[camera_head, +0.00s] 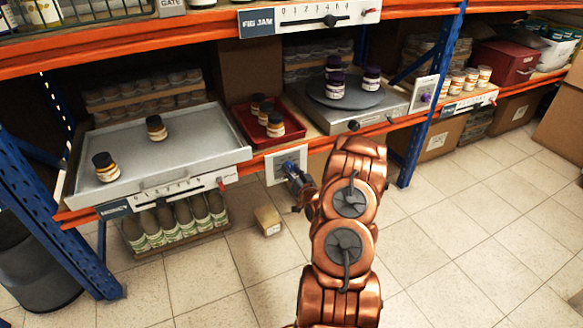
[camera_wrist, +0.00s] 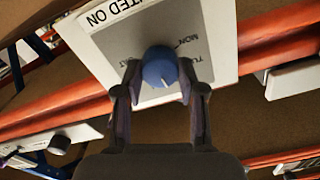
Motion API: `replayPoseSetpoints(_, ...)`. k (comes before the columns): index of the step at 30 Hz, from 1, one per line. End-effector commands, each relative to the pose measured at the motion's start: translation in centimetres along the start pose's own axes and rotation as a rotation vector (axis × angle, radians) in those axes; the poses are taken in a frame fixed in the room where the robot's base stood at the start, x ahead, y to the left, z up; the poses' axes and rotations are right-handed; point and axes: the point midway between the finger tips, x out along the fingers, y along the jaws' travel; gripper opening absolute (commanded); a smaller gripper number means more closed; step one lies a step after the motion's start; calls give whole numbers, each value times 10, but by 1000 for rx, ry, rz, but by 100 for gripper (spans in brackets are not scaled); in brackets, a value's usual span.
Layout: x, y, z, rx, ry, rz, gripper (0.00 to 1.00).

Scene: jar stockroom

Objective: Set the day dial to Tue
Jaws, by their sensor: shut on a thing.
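The day dial is a blue round knob (camera_wrist: 160,67) on a grey face of a white plate (camera_wrist: 98,38) in the wrist view. Partial lettering shows around it: "MON", "AT" and the start of another word at the right, cut by a finger. A white mark on the knob's lower edge points down and slightly right in this view. The label it faces is not readable. My gripper (camera_wrist: 158,88) is shut on the knob, one finger each side. In the head view the plate (camera_head: 275,168) hangs at the lower shelf's front, with my gripper (camera_head: 296,178) against it.
A grey tray (camera_head: 200,160) with two jars is left of the dial, a red tray (camera_head: 250,133) with jars above it. A second plate with a purple knob (camera_head: 426,98) is to the right.

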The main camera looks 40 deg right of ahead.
Motion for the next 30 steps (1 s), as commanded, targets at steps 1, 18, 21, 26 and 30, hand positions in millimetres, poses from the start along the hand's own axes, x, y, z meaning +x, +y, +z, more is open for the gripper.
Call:
replayPoseSetpoints(1,0,-1,-1,-42,-2,-1,5)
replayPoseSetpoints(18,0,-1,2,-586,-1,-3,5)
replayPoseSetpoints(21,1,-1,3,-680,0,-5,5)
replayPoseSetpoints(26,1,-1,2,-822,3,-3,5)
replayPoseSetpoints(30,1,-2,3,-927,2,-4,5)
